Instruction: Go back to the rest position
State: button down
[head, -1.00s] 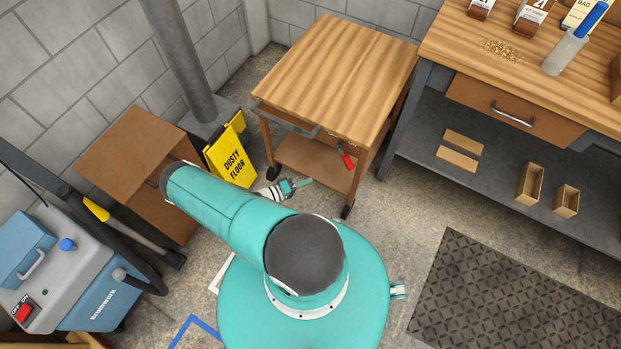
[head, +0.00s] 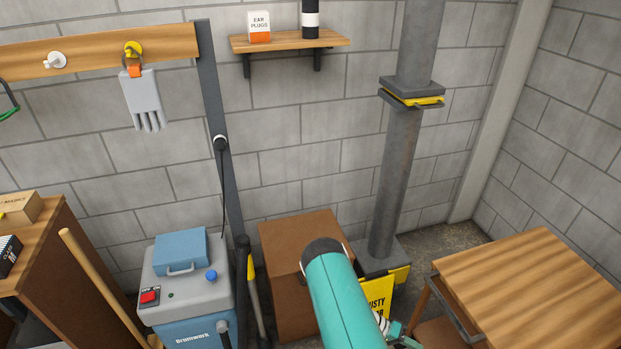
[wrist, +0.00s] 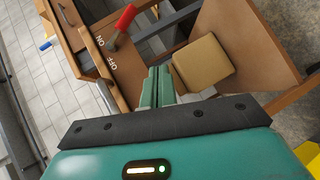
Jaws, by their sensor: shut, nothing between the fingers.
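My gripper (wrist: 158,88) shows in the wrist view with its two teal fingers together and nothing between them. A red-handled lever (wrist: 122,25) with ON and OFF marks is on the wooden cart just beyond the fingertips, apart from them. The lever lies towards the ON side as far as I can tell. A tan padded block (wrist: 203,62) lies to the right of the fingers. In the head view only a small part of my gripper shows at the bottom, beside my teal arm and left of the wooden cart (head: 540,285).
A grey and blue machine (head: 185,285) and a brown cabinet (head: 295,250) stand to the left of the cart. A yellow floor sign (head: 377,293) stands in front of the grey pipe (head: 392,170). A wall shelf (head: 290,40) is above.

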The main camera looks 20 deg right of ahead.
jog(key=w+a+r+n+t+y, duration=0.15)
jog(key=w+a+r, duration=0.35)
jog(key=r, duration=0.6)
jog(key=w+a+r+t+y, duration=0.35)
jog(key=a+r, duration=0.25)
jog(key=r, duration=0.5)
jog(key=w+a+r+n+t+y, duration=0.15)
jog(key=w+a+r, duration=0.35)
jog(key=r, duration=0.7)
jog(key=s+a+r+n+t+y, duration=0.2)
jog(key=s+a+r+n+t, duration=0.2)
jog(key=s+a+r, duration=0.3)
jog(key=s+a+r+n+t+y, duration=0.2)
jog(key=s+a+r+n+t, duration=0.2)
jog(key=r, duration=1.1)
jog(key=s+a+t, duration=0.1)
jog(key=s+a, duration=0.2)
jog(key=a, duration=0.3)
jog(key=shift+a+r, duration=0.3)
